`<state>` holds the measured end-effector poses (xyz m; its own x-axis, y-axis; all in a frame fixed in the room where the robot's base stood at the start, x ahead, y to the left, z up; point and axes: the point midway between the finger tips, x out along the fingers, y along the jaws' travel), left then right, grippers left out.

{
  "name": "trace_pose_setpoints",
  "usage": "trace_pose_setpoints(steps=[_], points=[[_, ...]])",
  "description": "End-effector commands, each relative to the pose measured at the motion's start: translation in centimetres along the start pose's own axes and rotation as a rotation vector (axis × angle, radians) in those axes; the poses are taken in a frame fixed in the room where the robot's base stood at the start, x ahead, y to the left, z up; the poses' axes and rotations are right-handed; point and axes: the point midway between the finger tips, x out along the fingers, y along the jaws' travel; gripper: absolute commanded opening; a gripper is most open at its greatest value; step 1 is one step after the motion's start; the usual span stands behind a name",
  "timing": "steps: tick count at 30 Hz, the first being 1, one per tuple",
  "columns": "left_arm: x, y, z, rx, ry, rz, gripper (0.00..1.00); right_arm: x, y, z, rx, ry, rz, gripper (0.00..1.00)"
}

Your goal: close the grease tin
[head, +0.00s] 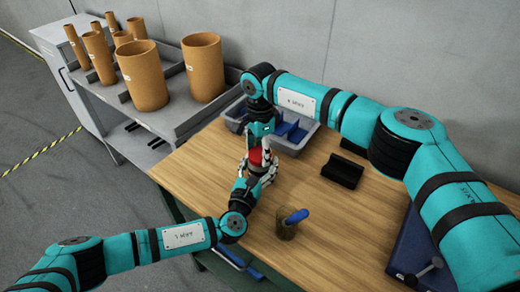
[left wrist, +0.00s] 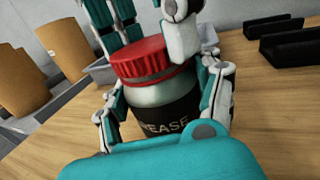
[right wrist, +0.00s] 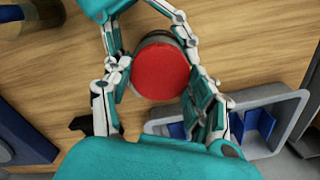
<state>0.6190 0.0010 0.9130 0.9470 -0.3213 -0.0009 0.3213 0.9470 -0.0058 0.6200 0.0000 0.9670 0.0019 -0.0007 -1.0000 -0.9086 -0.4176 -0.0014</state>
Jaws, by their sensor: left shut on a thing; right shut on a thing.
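The grease tin (left wrist: 150,100) is a grey-green jar with a dark label, part of whose lettering shows in the left wrist view. My left gripper (head: 256,172) is shut around its body, a finger on each side. The red ribbed lid (left wrist: 138,55) is at the top of the tin; its round red face shows in the right wrist view (right wrist: 160,70). My right gripper (head: 260,148), coming from above, is shut on the lid. The fingers partly hide tin and lid.
A grey bin with blue dividers (head: 308,137) stands behind the grippers. A black holder (head: 343,169) and a cup with a blue-handled tool (head: 287,229) are on the wooden table (head: 325,215). Brown cylinders (head: 143,75) stand on a grey shelf at left.

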Motion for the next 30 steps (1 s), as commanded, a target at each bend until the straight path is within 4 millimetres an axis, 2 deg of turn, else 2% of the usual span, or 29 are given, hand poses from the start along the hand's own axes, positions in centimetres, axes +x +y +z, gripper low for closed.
trace_pose_setpoints(steps=[3,30], points=[[0.00,0.04,-0.03,0.000,0.001,0.001,0.00,-0.10,-0.06,0.04,0.284,0.000,-0.001,0.49],[-0.05,-0.01,-0.10,0.001,0.002,0.000,0.00,0.02,-0.09,-0.01,2.460,0.004,0.002,0.49]])
